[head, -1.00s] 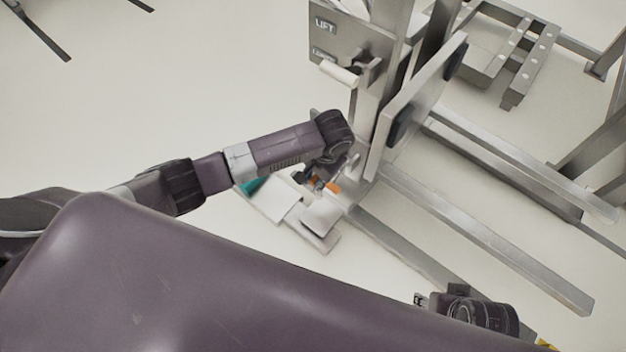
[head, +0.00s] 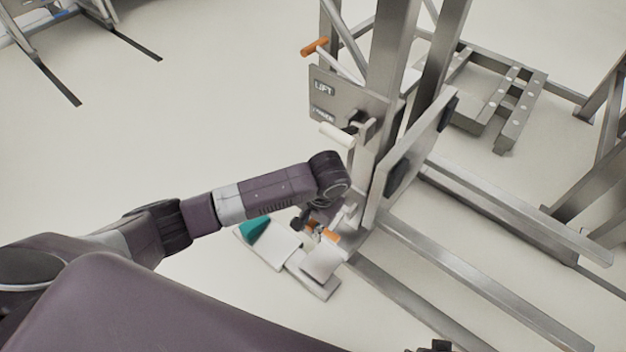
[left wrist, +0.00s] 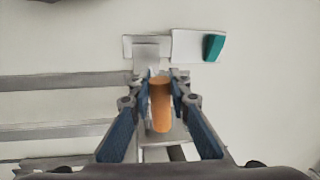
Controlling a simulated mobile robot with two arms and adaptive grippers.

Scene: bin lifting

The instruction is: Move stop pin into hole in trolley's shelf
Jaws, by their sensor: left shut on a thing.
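An orange cylindrical grip, which looks like the stop pin (left wrist: 160,104), is upright between the two blue-sided fingers of my left gripper (left wrist: 160,85) in the left wrist view. The gripper is shut on it. In the head view my left gripper (head: 308,222) is low beside the foot of the steel lift trolley (head: 398,45), with a bit of orange showing at its fingers. The pin's lower end is hidden. A flat upright plate (head: 418,150) with dark pads is on the trolley's mast. I cannot make out the hole.
A pale foot pedal unit (head: 322,262) with a teal wedge (head: 254,230) lies on the floor by the gripper. A panel marked LIFT (head: 345,100), a white handle (head: 337,137) and an orange-tipped lever (head: 314,47) are above. Long steel legs (head: 465,285) run right.

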